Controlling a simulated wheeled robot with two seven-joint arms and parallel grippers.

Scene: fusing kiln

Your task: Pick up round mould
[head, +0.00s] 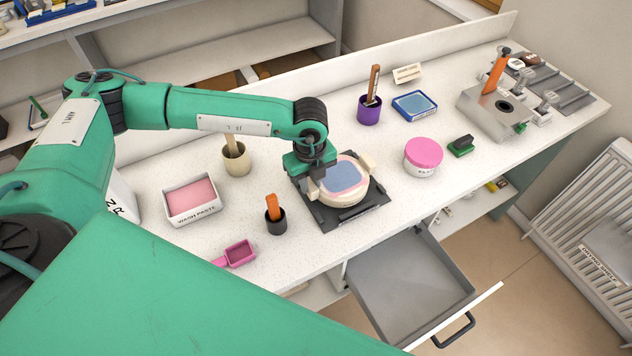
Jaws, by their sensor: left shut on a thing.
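The round mould (350,197) is a cream, shallow round dish with pink and blue material inside it. It is at the middle of the worktop, over a dark square plate (363,216). My left gripper (318,181) is at the mould's left edge and is shut on its rim. The gripper body hides part of that side. I cannot tell whether the mould touches the plate or is slightly raised. My right gripper is not in view.
A wash paste tub (193,218), a beige pot (237,160) and a black pot (276,222) stand left. A pink-lidded jar (423,153) and a purple pot (368,111) stand right. An empty grey drawer (410,283) is open below the front edge.

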